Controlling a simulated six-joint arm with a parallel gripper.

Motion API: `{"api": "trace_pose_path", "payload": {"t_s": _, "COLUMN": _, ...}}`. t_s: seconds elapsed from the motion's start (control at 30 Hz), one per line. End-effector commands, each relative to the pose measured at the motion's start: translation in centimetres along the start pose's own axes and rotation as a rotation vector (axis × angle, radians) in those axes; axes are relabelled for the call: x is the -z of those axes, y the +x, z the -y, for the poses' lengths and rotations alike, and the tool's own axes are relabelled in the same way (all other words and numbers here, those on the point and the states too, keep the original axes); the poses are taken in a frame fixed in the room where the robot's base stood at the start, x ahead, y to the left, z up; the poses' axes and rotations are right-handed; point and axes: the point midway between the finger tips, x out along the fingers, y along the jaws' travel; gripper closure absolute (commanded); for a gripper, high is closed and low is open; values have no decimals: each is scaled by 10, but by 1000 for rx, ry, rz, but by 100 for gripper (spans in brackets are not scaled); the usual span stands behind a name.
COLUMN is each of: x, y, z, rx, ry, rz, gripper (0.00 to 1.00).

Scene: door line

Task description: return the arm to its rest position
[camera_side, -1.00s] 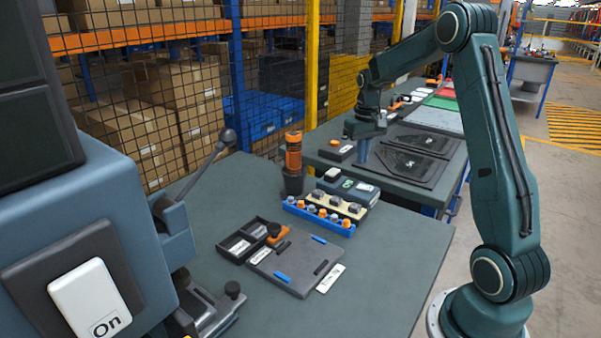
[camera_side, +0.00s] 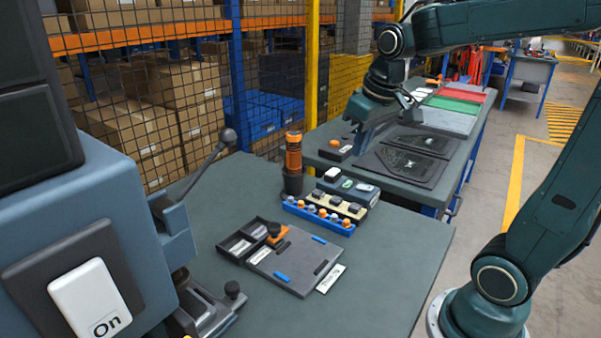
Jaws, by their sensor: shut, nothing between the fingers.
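My gripper (camera_side: 360,143) shows at the upper middle of the side view, at the end of my dark green arm. It points down over the rear workbench (camera_side: 408,187), beside the black door-shaped panels (camera_side: 400,165). Its fingers are together with nothing between them. From this angle I cannot tell how high the fingertips are above the bench top. My arm reaches in from the right, its upper part crossing the top right of the picture.
The front table (camera_side: 380,270) carries a grey fixture plate (camera_side: 294,262), a blue tray of small parts (camera_side: 318,217) and an orange-black cylinder in a holder (camera_side: 293,155). A machine with a lever (camera_side: 205,165) stands left. The front table's right side is clear.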

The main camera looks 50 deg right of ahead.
Motion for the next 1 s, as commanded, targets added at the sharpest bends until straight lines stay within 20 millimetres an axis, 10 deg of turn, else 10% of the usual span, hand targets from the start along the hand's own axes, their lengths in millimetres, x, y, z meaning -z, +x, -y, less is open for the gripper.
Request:
{"api": "trace_pose_path", "payload": {"t_s": 0.6, "x": -112, "y": -32, "z": 54, "rx": 81, "ry": -173, "rz": -179, "gripper": 100}}
{"api": "trace_pose_path", "payload": {"t_s": 1.0, "x": -133, "y": -30, "z": 58, "rx": 101, "ry": -201, "rz": -208, "gripper": 100}}
